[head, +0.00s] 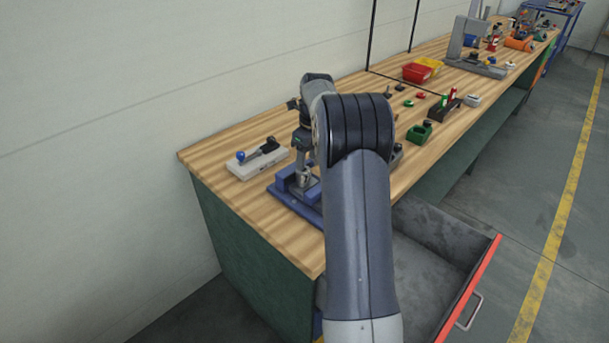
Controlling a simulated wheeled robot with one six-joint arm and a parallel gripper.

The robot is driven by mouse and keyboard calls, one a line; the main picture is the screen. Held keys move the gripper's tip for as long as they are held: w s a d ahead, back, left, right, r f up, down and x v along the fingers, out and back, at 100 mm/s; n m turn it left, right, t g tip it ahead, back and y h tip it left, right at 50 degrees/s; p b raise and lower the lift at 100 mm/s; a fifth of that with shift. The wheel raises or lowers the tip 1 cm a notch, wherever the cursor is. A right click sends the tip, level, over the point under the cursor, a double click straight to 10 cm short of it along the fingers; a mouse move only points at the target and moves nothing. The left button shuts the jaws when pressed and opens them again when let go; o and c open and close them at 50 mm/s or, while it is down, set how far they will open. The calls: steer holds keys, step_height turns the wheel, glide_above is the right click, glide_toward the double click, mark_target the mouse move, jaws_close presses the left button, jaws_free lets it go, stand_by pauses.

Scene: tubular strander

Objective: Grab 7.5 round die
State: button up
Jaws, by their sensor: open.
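My gripper (303,168) points down over the blue fixture (284,190) at the near end of the workbench. It is open, with its fingertips low around or just above a small grey metal piece (303,181) in the fixture. At this size I cannot tell whether they touch it. I cannot make out any size marking, so I cannot tell if this piece is the 7.5 round die. My arm hides the right part of the fixture and the bench behind it.
A pale block with a blue-knobbed black tool (257,158) lies left of the fixture. An open grey drawer (440,240) juts out at the right.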

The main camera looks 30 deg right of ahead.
mark_target(303, 176)
steer(key=f, duration=0.3)
steer(key=a+f, duration=0.1)
steer(key=f, duration=0.1)
steer(key=shift+w+f+p, duration=0.35)
steer(key=shift+r, duration=0.1)
jaws_close()
